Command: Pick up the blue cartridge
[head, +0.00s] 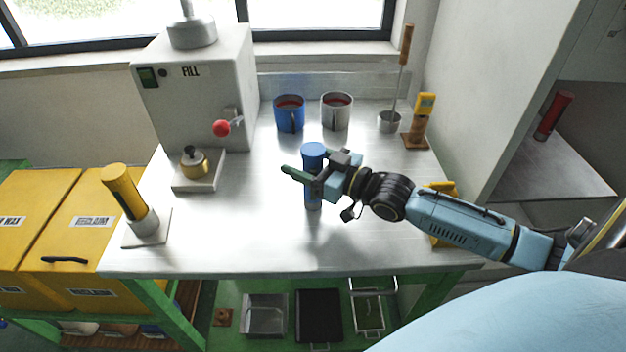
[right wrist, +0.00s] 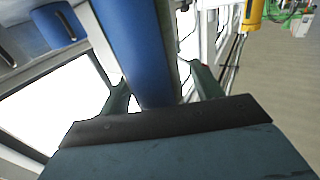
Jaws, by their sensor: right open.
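The blue cartridge (head: 314,151) stands upright near the middle of the metal table, its blue cap showing above my gripper and its lower end below it. My right gripper (head: 297,181) comes in from the right at the cartridge's mid-height. Its jaws are open, with the cartridge between the fingers. In the right wrist view the blue cartridge body (right wrist: 142,45) runs between the two green fingers of my right gripper (right wrist: 160,90). Whether either finger touches it I cannot tell. My left gripper is not in view.
A blue mug (head: 289,117) and a grey mug (head: 337,113) stand at the back. A filling machine (head: 200,95) stands at the back left. A yellow cartridge (head: 124,192) leans in a holder at the left. A yellow object (head: 446,188) is behind my right arm. The front middle of the table (head: 240,245) is clear.

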